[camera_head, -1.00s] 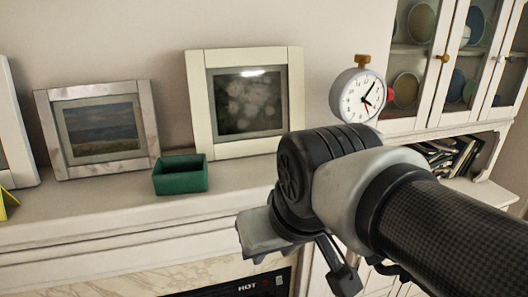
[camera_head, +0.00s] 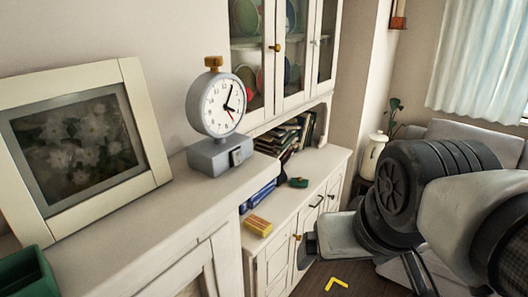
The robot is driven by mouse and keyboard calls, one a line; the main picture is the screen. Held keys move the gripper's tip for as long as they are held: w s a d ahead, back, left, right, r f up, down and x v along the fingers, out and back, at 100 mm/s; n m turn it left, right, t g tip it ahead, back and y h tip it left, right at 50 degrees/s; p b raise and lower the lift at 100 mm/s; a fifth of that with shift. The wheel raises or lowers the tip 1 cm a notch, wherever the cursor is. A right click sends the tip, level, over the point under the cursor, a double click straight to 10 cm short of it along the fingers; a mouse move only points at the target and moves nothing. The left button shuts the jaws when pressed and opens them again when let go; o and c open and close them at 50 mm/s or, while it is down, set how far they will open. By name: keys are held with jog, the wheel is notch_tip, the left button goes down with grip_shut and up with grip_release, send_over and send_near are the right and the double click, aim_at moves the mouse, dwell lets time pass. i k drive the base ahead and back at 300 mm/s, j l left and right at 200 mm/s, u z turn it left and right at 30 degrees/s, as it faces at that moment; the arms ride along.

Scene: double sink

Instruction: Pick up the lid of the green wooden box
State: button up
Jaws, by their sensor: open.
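The green wooden box (camera_head: 22,274) is at the lower left corner, on the white mantel, cut off by the picture edge. It looks open at the top, with no lid seen on it. A small dark green object (camera_head: 298,182) lies on the lower white cabinet top; I cannot tell whether it is the lid. My gripper (camera_head: 362,266) is at the lower right, open, in front of the cabinet and well to the right of the box. Nothing is seen between its fingers.
A grey alarm clock (camera_head: 213,120) stands at the mantel's right end. A framed flower picture (camera_head: 150,160) leans behind the box. Blue books (camera_head: 262,193) and a yellow block (camera_head: 258,225) lie on the cabinet top (camera_head: 318,163). A white jug (camera_head: 373,155) stands farther right.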

aim_at(299, 182)
jog(key=z, duration=0.15)
jog(key=i+l+z, duration=0.2)
jog(key=i, duration=0.45)
jog(key=i+l+z, duration=0.2)
jog(key=i+l, duration=0.15)
jog(key=i, duration=0.35)
jog(key=i+l+z, duration=0.2)
jog(key=i, duration=0.5)
jog(key=j, duration=0.1)
